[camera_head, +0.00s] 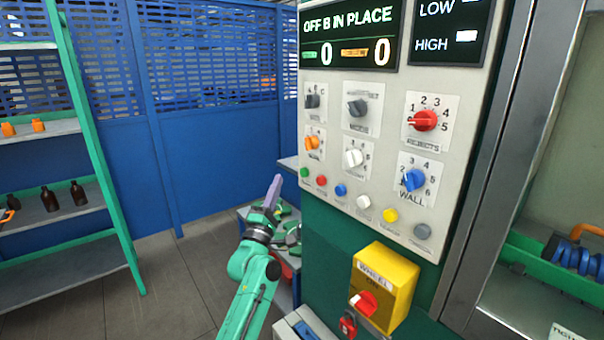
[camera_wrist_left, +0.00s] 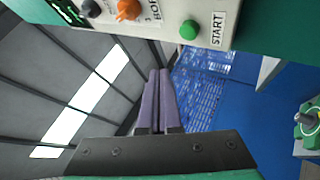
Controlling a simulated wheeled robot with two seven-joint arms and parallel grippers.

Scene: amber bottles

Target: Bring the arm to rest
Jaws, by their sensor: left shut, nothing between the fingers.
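My left arm comes up from the bottom of the head view, and its gripper (camera_head: 275,186) points upward just left of the control panel (camera_head: 385,150). In the left wrist view the two purple fingers of the left gripper (camera_wrist_left: 158,75) lie together, shut with nothing between them. The panel's lower edge with a green START button (camera_wrist_left: 188,29) is close above the fingers in that view, apart from them. My right gripper is not in view.
A yellow box with a red switch (camera_head: 398,285) sticks out below the panel. A green-framed shelf (camera_head: 75,130) with brown bottles (camera_head: 79,193) stands at left. A blue mesh wall (camera_head: 210,150) is behind. Grey floor (camera_head: 170,275) is clear between shelf and arm.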

